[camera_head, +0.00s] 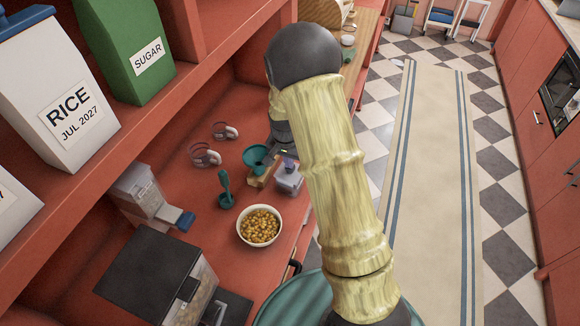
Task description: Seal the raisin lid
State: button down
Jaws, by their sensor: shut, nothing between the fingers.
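No label naming raisins can be read in this view. A small grey-lilac container (290,182) stands near the counter's right edge, with a purple part (289,164) at its top. My gripper (286,152) appears just above that container, small and partly hidden by my arm; it is shut and empty. I cannot tell whether it touches the purple part. I cannot tell whether the container is the raisin one or whether its lid is fully down.
A bowl of yellow-brown pieces (259,226), a teal scoop (226,192), a teal funnel (256,157) and a clear box with a blue part (140,190) crowd the red counter. Rice (66,98) and sugar (146,58) canisters stand on the shelf above. The floor runner (435,170) is clear.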

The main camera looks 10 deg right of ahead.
jog(key=shift+f, duration=0.4)
jog(key=shift+r, duration=0.1)
dwell(0.4)
notch_tip(320, 180, up, 9)
jog(key=p, duration=0.6)
dwell(0.6)
dwell(0.4)
jog(key=s+r+n+b, duration=0.1)
jog(key=s+n+b, duration=0.2)
jog(key=s, duration=0.7)
jog(key=s+r+n+t+y+b, duration=0.1)
jog(key=s+r+n+b, duration=0.1)
jog(key=s, duration=0.8)
jog(key=n+b, duration=0.1)
jog(key=b, duration=0.1)
jog(key=shift+s+d+n+b, duration=0.3)
jog(key=shift+d+n+b, duration=0.1)
jog(key=shift+r, duration=0.1)
dwell(0.3)
